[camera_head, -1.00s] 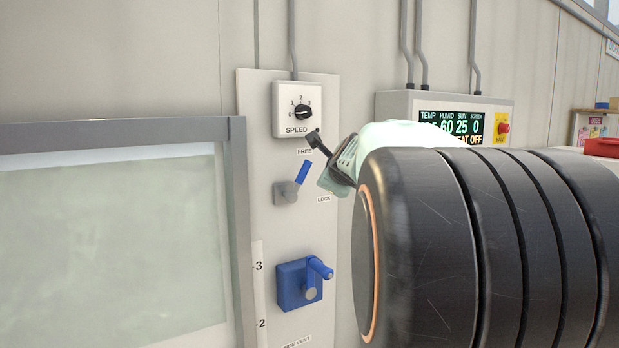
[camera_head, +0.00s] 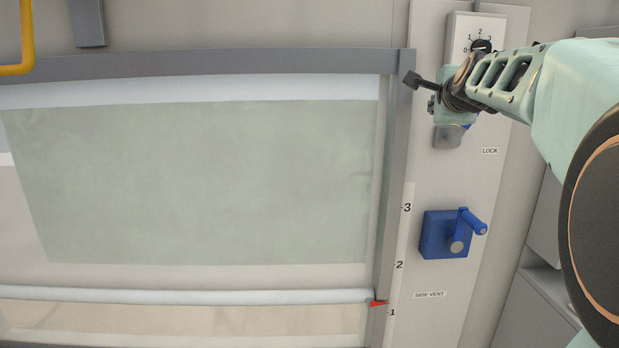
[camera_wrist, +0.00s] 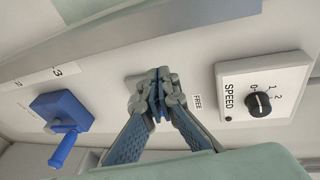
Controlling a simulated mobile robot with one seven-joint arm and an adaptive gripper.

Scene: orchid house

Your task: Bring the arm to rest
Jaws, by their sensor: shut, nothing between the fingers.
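My gripper (camera_head: 412,80) is shut and empty. In the head view its tips are in front of the top right corner of the window frame, left of the speed dial. In the wrist view my gripper (camera_wrist: 156,78) shows its fingers together, with the wall panel behind them. It covers most of the lock lever, whose grey base (camera_head: 448,137) shows below it. I cannot tell the gap between the fingers and the wall.
A blue crank (camera_head: 445,234) sits lower on the panel, also seen in the wrist view (camera_wrist: 62,112). The speed dial (camera_wrist: 263,97) is right of my fingers there. The side vent window (camera_head: 200,180) fills the left, with a red pointer (camera_head: 378,303) between marks 1 and 2.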

